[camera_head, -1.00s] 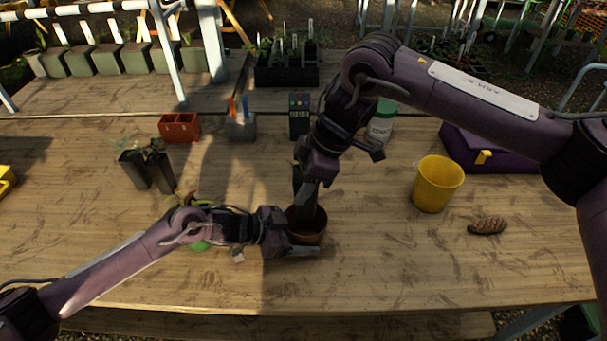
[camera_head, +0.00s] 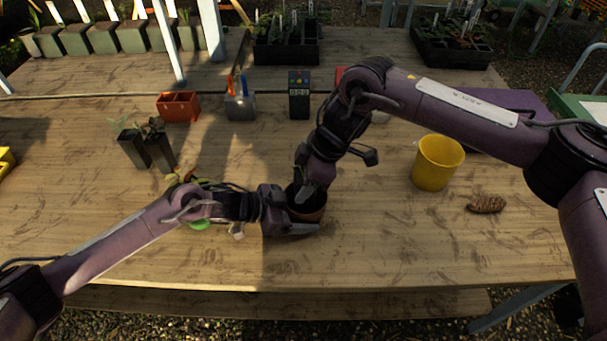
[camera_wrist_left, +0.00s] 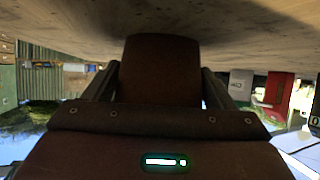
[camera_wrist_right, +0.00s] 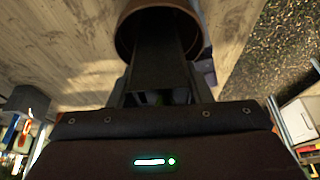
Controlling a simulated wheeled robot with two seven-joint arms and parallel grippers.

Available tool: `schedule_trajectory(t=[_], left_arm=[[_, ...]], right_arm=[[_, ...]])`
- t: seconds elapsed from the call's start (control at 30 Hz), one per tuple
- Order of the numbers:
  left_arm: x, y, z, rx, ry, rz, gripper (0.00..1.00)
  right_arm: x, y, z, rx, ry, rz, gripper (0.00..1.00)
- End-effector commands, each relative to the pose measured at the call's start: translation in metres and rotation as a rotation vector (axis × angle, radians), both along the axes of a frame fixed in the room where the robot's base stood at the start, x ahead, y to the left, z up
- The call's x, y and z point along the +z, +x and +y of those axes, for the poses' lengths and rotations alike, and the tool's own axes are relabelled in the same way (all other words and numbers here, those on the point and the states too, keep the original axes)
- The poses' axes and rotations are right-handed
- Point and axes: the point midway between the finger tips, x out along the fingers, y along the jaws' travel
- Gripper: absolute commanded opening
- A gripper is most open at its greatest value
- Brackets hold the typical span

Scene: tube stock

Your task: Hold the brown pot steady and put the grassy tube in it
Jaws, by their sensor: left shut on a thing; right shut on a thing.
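The brown pot (camera_head: 309,209) stands on the table in the head view, partly hidden by both grippers. My left gripper (camera_head: 300,222) is shut on the pot from the left, low by the table; in the left wrist view the pot (camera_wrist_left: 160,70) sits between its fingers. My right gripper (camera_head: 310,190) is above the pot, pointing down. In the right wrist view it is shut on a dark square tube (camera_wrist_right: 160,60), whose far end is inside the pot's rim (camera_wrist_right: 126,40). The tube's plant is hidden, so I cannot tell if it is grassy.
Two dark tubes with leafy plants (camera_head: 145,148) stand at the left. A yellow cup (camera_head: 437,163) and a pine cone (camera_head: 487,204) are at the right. A red box (camera_head: 178,106) and a grey holder (camera_head: 240,106) stand behind.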

Motion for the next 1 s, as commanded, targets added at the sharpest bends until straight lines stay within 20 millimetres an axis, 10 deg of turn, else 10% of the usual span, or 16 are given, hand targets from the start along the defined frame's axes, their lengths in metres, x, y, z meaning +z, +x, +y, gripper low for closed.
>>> schedule_trajectory(t=[0.57,0.6,0.73,1.0], left_arm=[[0.0,0.0,0.0,0.0,-0.001,-0.001,0.65],[0.001,0.0,0.0,-0.001,-0.001,-0.001,0.65],[0.001,0.0,-0.001,-0.002,-0.002,-0.001,0.65],[0.001,-0.001,-0.002,-0.004,-0.003,-0.001,0.65]], right_arm=[[-0.041,0.0,0.001,0.0,0.001,0.001,0.18],[-0.042,0.0,0.001,0.0,0.001,0.0,0.46],[-0.042,0.0,0.0,0.0,0.0,0.0,0.63],[-0.042,0.0,-0.001,-0.002,-0.002,0.001,0.67]])
